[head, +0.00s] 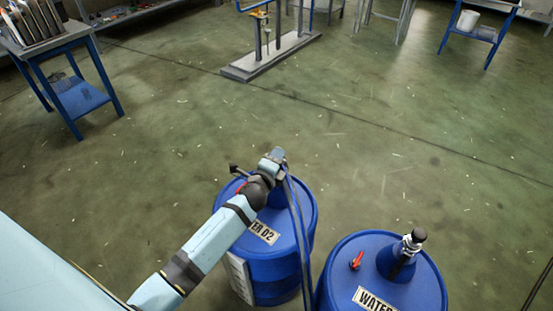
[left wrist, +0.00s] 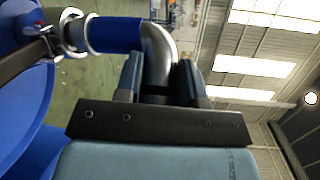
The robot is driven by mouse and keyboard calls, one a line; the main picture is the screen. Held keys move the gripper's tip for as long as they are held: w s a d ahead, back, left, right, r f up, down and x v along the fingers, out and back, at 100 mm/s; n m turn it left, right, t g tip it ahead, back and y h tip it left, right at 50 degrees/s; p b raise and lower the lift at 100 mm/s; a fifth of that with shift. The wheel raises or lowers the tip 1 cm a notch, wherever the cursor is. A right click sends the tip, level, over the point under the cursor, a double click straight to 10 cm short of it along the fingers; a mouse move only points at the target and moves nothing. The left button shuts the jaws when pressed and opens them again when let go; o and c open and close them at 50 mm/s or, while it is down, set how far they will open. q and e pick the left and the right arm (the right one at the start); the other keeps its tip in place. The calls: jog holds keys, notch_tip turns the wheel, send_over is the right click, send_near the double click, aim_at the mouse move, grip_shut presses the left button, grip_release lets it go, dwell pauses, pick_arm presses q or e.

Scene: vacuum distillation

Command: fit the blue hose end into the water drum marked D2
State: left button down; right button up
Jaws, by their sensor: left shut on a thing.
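The water drum D2 (head: 265,268) is blue, upright, with a label reading "ER D2" on its top, partly behind my left arm. My left gripper (head: 274,158) is over the far part of the drum's top. In the left wrist view its fingers (left wrist: 159,75) are shut on the grey bent pipe of the blue hose end (left wrist: 118,35). A pale ring and metal clamp (left wrist: 72,34) lie beside the blue part, close to the drum's blue surface. I cannot tell whether the end sits in the opening. The blue hose (head: 296,215) hangs down the drum's right side.
A second blue drum (head: 425,283), labelled "WATER", stands close at right with a capped neck (head: 410,243) and a red tap (head: 356,260). A blue table (head: 78,95) is at upper left and a grey stand base (head: 240,72) at the back. The floor between is clear.

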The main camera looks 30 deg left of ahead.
pick_arm(q)
jog(key=shift+f+b, duration=0.55)
jog(key=shift+f, duration=0.1)
pick_arm(e)
jog(key=shift+f, duration=0.4)
pick_arm(q)
jog(key=c, duration=0.6)
grip_release()
jog(key=shift+c, duration=0.2)
pick_arm(e)
jog(key=shift+r, duration=0.1)
pick_arm(q)
jog(key=s+d+r, duration=0.1)
jog(key=s, duration=1.2)
jog(key=shift+s+d+r, duration=0.25)
jog(key=shift+s+r, duration=0.05)
jog(key=shift+s, duration=0.05)
pick_arm(e)
jog(key=shift+s+a+r, duration=0.1)
jog(key=shift+r, duration=0.25)
jog(key=shift+w+r, duration=0.15)
jog(key=shift+w, duration=0.1)
